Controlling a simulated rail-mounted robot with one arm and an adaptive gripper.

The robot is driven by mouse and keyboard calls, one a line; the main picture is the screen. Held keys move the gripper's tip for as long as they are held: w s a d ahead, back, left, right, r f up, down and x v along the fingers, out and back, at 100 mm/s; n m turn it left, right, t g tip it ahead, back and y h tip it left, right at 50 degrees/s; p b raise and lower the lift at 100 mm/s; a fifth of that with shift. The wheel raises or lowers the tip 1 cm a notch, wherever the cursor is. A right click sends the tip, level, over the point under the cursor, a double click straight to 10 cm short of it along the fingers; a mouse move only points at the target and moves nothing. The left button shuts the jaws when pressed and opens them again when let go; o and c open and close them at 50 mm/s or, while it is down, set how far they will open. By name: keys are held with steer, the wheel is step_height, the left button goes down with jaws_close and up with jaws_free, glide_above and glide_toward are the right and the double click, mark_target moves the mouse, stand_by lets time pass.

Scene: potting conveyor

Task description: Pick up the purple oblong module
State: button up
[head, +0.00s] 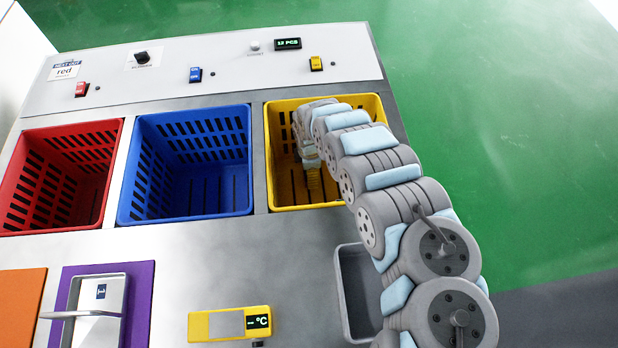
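I cannot make out a purple oblong module in the head view. The purple there is a flat panel (143,292) at the lower left, under a silver metal piece (100,305) with a small blue label. My arm reaches from the lower right up to the yellow crate (370,110) and bends down into it. My gripper (314,190) is at the arm's end, inside the crate. It is small and partly hidden by the arm, so its fingers and anything between them cannot be made out.
A blue crate (185,112) and a red crate (70,133) stand left of the yellow one and look empty. A yellow thermometer-like device (225,323), a grey tray (345,290) and an orange panel (20,300) are in front. A switch panel (230,55) runs behind the crates.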

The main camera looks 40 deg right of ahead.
steer(key=f+b, duration=0.1)
steer(key=f, duration=0.1)
steer(key=f+b, duration=0.1)
steer(key=f, duration=0.1)
steer(key=shift+w+a, duration=0.15)
steer(key=shift+w, duration=0.05)
steer(key=shift+f, duration=0.3)
steer(key=c, duration=1.3)
